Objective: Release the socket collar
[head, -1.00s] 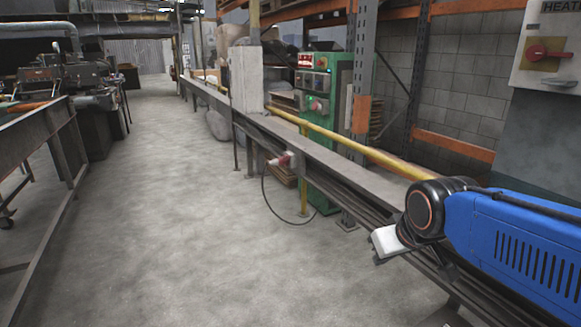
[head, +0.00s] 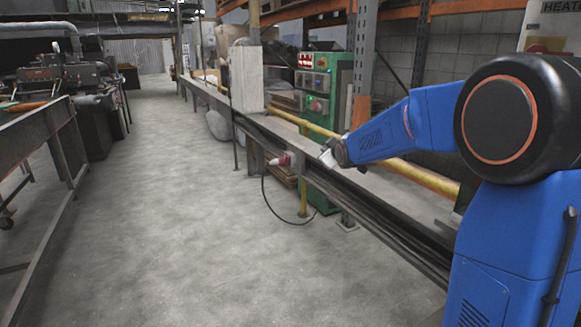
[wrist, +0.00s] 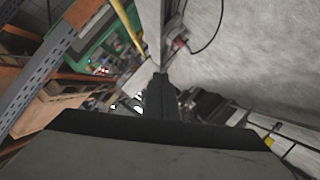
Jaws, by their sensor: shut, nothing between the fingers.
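The red and white socket (head: 287,161) is on the side of the long bench rail, with a black cable looping down from it to the floor. It also shows in the wrist view (wrist: 180,43), near the top middle, small and partly in shadow. Its collar is too small to make out. My gripper (head: 328,156) is to the right of the socket in the head view, apart from it, at the end of my extended blue arm. In the wrist view my dark gripper (wrist: 161,92) points up the picture, shut and empty, below the socket.
The long bench (head: 385,200) runs from lower right to far left, with a yellow rail (head: 425,177) behind it. A green control cabinet (head: 322,85) and a grey post (head: 364,70) stand behind the bench. The concrete floor (head: 170,220) on the left is open.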

